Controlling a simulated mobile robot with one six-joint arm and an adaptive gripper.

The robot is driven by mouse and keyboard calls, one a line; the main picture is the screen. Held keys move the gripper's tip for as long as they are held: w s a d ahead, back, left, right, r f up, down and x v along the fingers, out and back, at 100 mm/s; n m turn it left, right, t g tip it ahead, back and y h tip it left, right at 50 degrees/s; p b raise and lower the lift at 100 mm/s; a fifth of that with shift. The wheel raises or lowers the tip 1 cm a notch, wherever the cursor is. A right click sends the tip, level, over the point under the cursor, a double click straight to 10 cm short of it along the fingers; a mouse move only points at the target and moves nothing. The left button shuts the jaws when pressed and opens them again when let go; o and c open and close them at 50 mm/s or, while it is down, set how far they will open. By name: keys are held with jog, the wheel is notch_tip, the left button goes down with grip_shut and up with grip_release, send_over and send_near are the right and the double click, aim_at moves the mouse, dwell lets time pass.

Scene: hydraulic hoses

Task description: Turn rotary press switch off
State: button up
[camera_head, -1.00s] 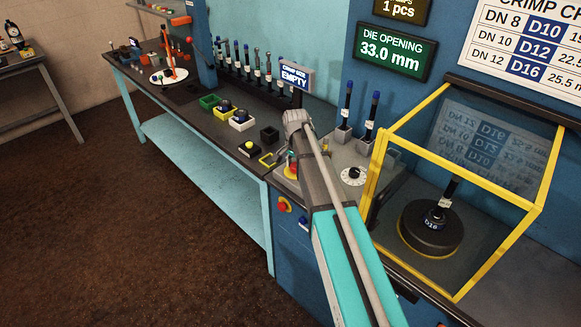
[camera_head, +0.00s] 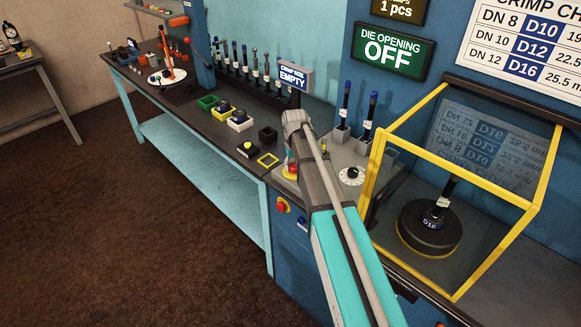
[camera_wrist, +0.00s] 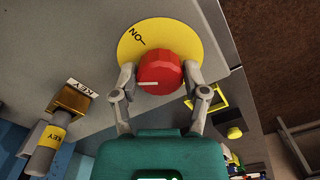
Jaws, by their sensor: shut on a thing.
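The rotary press switch is a red knob (camera_wrist: 160,72) on a round yellow plate (camera_wrist: 133,45) marked ON in the wrist view. The white line on the knob points left, away from the ON mark at the upper left. My gripper (camera_wrist: 160,80) is shut on the knob, one finger on each side. In the head view the switch (camera_head: 290,170) is partly hidden by my arm, and my fingers are hard to make out. The die opening display (camera_head: 388,51) reads OFF.
A yellow-framed clear guard (camera_head: 455,160) stands right of my arm, over a round black die. A white dial (camera_head: 351,176) is close by. A key (camera_wrist: 50,138) sits left of the switch. A red button (camera_head: 283,205) is on the front panel.

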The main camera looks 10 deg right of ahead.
jog(key=n, duration=0.3)
jog(key=shift+w+n, duration=0.2)
jog(key=shift+n, duration=1.7)
jog(key=o, duration=1.1)
jog(key=shift+a, duration=0.1)
jog(key=shift+o, duration=0.2)
jog(key=shift+s, duration=0.1)
